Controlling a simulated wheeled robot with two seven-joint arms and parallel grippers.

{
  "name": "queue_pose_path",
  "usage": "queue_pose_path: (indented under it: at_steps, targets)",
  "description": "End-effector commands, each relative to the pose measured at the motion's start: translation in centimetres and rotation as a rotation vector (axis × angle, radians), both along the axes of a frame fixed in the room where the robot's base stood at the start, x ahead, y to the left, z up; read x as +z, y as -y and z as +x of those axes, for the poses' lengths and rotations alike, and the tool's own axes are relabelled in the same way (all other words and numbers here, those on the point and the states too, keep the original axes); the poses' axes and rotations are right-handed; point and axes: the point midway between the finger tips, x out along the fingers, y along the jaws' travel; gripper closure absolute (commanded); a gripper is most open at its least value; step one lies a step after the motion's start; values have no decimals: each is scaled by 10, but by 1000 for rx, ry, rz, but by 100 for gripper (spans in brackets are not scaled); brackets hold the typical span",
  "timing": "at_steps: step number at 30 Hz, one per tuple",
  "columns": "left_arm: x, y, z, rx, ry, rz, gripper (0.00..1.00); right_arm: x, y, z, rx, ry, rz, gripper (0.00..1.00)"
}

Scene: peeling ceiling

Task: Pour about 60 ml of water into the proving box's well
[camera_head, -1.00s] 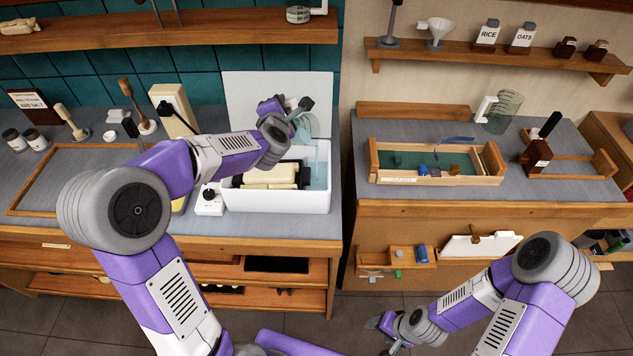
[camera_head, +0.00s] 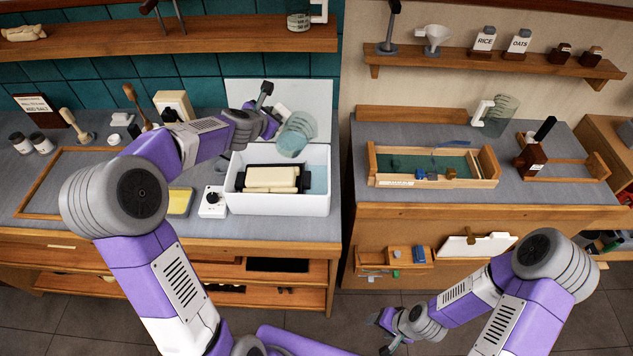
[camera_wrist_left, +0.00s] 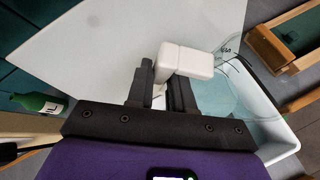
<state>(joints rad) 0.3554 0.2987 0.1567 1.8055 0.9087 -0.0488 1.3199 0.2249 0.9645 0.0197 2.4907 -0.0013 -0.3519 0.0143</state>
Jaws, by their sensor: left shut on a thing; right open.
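The white proving box (camera_head: 278,207) stands open on the left counter, its pale lid (camera_head: 300,97) raised behind. A cream block in a dark holder (camera_head: 270,178) sits inside. The pale blue well (camera_head: 318,182) is at the box's right end. My left gripper (camera_head: 272,118) is shut on the white handle of a clear measuring jug (camera_head: 297,135). The jug is tilted above the box's back right part; whether water is flowing cannot be told. The handle (camera_wrist_left: 185,62) and blurred clear jug (camera_wrist_left: 228,92) show in the left wrist view. My right gripper (camera_head: 384,331) is open, low in front.
A white dial unit (camera_head: 212,202) and yellow sponge (camera_head: 180,201) sit left of the box. A second clear jug (camera_head: 497,115) stands on the right counter, behind a wooden tray (camera_head: 435,183). A gap separates the counters. A green bottle (camera_wrist_left: 38,103) shows in the left wrist view.

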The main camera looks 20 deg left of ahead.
Motion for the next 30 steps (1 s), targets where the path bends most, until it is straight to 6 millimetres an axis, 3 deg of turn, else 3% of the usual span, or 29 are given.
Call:
queue_pose_path:
  at_steps: [4,13,21,30]
  targets:
    - [-4,-4,1,2,-26,-99,100,8,0,0,0,0,0,39]
    - [-8,-3,1,3,-32,-122,100,8,0,0,0,0,0,39]
    - [-35,0,0,8,-104,-377,100,17,0,0,0,0,0,39]
    - [-38,1,0,7,-108,-396,100,16,0,0,0,0,0,39]
